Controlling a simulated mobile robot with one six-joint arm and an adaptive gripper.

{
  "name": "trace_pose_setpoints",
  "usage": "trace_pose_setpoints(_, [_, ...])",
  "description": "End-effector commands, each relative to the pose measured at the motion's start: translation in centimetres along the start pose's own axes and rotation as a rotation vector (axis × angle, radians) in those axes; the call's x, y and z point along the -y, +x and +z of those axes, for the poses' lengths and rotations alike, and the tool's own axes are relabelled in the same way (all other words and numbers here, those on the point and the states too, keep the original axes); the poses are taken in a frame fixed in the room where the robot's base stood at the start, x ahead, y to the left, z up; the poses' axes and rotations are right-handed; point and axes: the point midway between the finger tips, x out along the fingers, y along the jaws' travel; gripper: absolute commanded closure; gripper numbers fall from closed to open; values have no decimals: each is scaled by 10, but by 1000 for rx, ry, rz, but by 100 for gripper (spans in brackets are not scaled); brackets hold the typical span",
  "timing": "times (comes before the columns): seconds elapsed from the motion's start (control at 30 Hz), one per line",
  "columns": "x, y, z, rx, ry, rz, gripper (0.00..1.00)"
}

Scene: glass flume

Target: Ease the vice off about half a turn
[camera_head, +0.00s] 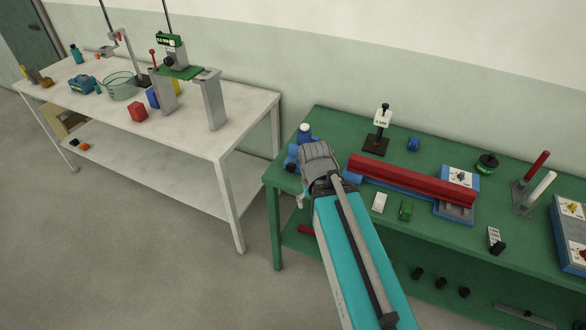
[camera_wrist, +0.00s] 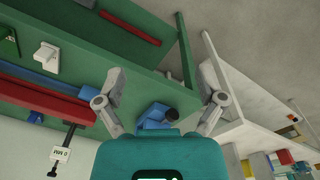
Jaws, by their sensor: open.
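The vice (camera_head: 291,160) is a small blue body at the left end of the green bench, partly hidden behind my arm in the head view. In the wrist view a blue body with a dark round knob, which looks like the vice (camera_wrist: 155,113), shows beyond the teal housing, between the bases of my fingers. My gripper (camera_wrist: 162,78) is open and empty, its two grey fingers spread wide. The fingers look apart from the vice. The vice's handle and jaws cannot be made out.
A white table (camera_head: 235,120) stands to the left, past a narrow gap. Grey floor lies in front.

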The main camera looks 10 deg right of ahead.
Motion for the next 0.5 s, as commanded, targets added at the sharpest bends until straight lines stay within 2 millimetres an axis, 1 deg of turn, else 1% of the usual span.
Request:
trace_pose_setpoints(0.03, [0,8,-2,-7,12,16,8])
trace_pose_setpoints(0.07, [3,11,-4,-12,18,27,8])
trace_pose_setpoints(0.13, [4,20,-8,-28,46,61,8])
trace_pose_setpoints(0.27, [-1,39,-18,-78,120,145,8])
trace_pose_setpoints(0.5, [-10,75,-46,-239,283,321,8])
